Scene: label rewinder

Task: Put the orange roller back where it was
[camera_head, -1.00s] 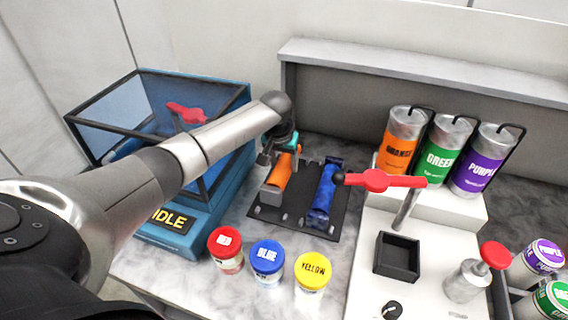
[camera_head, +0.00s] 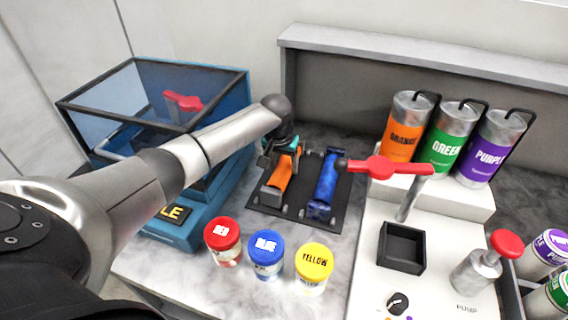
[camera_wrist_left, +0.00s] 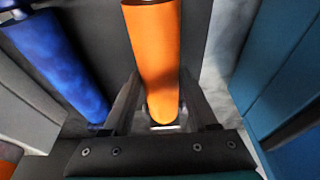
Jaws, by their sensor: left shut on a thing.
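The orange roller (camera_head: 281,173) is at the left side of the black rack (camera_head: 290,211), next to the blue roller (camera_head: 326,180). My left gripper (camera_head: 283,151) is over the orange roller's far end and shut on it. In the left wrist view the orange roller (camera_wrist_left: 155,60) runs between the two fingers (camera_wrist_left: 160,112), and the blue roller (camera_wrist_left: 55,60) lies to its left. I cannot tell whether the orange roller fully touches the rack. My right gripper is not in view.
The blue machine (camera_head: 185,232) with a clear hood stands left of the rack. Red (camera_head: 223,240), blue (camera_head: 266,254) and yellow (camera_head: 313,267) jars stand in front. A white station with a red lever (camera_head: 385,168) and labelled canisters (camera_head: 404,128) is at right.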

